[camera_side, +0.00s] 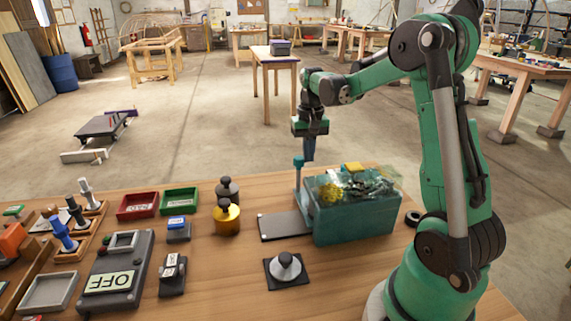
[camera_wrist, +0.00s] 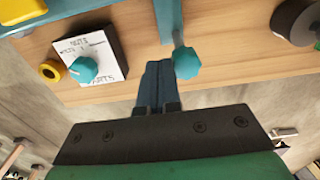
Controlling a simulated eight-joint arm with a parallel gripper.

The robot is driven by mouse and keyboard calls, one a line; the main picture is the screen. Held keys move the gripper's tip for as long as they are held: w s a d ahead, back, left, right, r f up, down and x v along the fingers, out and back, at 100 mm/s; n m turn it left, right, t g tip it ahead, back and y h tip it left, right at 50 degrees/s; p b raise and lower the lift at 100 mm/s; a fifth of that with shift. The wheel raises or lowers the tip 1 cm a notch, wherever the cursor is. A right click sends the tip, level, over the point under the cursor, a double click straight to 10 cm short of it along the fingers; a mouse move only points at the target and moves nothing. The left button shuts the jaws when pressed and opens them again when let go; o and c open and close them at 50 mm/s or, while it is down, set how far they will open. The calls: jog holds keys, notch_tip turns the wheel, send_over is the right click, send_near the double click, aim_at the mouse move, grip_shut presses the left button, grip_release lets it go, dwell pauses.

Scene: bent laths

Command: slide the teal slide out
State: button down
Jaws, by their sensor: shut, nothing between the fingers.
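The teal slide (camera_side: 298,178) looks like a narrow upright strip with a knob on top, at the left end of a teal box (camera_side: 358,222) in the side view. In the wrist view the faceted teal knob (camera_wrist: 186,62) sits at the near end of a teal bar (camera_wrist: 168,20). My gripper (camera_side: 308,157) is shut and empty, pointing down close to the knob. In the wrist view its fingers (camera_wrist: 157,70) are together just left of the knob; I cannot tell whether they touch it.
A flat grey plate (camera_side: 284,226) lies left of the box. The box holds mixed items under a clear cover. A grey cone on a black base (camera_side: 286,268) stands in front. A white card with a teal dial (camera_wrist: 92,56) shows too.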

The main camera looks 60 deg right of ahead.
jog(key=w+a, duration=0.6)
dwell(2.0)
notch_tip(320, 180, up, 6)
jog(key=shift+s+d, duration=0.35)
jog(key=shift+s, duration=0.05)
dwell(0.5)
